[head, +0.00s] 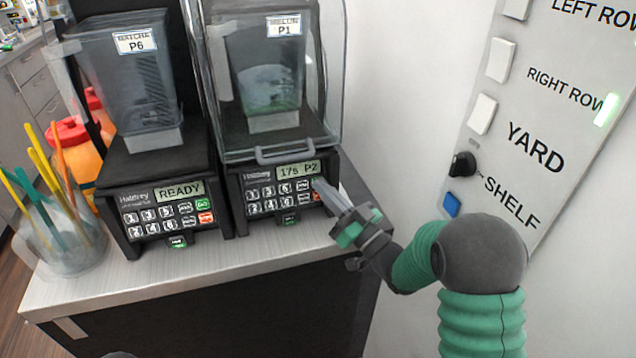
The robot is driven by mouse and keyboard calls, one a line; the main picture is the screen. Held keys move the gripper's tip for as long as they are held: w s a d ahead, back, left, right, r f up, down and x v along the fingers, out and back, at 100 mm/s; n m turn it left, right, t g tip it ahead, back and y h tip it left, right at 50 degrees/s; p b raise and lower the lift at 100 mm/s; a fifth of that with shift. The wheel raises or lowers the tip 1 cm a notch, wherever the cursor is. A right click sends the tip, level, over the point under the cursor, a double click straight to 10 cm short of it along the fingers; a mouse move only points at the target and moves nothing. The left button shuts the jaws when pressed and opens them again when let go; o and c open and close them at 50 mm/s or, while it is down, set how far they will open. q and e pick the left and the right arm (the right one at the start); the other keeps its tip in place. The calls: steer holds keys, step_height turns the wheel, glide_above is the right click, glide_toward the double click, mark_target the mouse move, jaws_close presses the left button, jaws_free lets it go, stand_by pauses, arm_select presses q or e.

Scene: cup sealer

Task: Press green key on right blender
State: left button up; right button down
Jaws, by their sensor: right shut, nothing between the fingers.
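The right blender (285,160) stands on the counter with its clear cover lowered over the jug labelled P1. Its display (298,170) reads "17s P2". My right gripper (322,187) is shut and empty, with its fingertips at the upper right of the right blender's keypad (270,199). The fingertips hide the spot where the green key sits, and part of a red key (317,196) shows just below them. I cannot tell whether the tips touch the key. My left gripper is not in view.
The left blender (165,200) reads "READY" and holds a jug labelled P6. A clear cup of colored straws (62,240) and orange bottles with red caps (80,150) stand at left. A wall panel (500,130) with switches and a knob is at right.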

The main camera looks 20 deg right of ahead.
stand_by(0.5)
steer(key=shift+s+r, duration=0.25)
steer(key=shift+s, duration=0.4)
steer(key=s, duration=0.1)
steer(key=s+r, duration=0.1)
steer(key=s, duration=0.2)
steer(key=shift+s+d+r+p, duration=0.1)
steer(key=shift+s+r+p, duration=0.15)
steer(key=shift+s+p, duration=0.15)
stand_by(0.5)
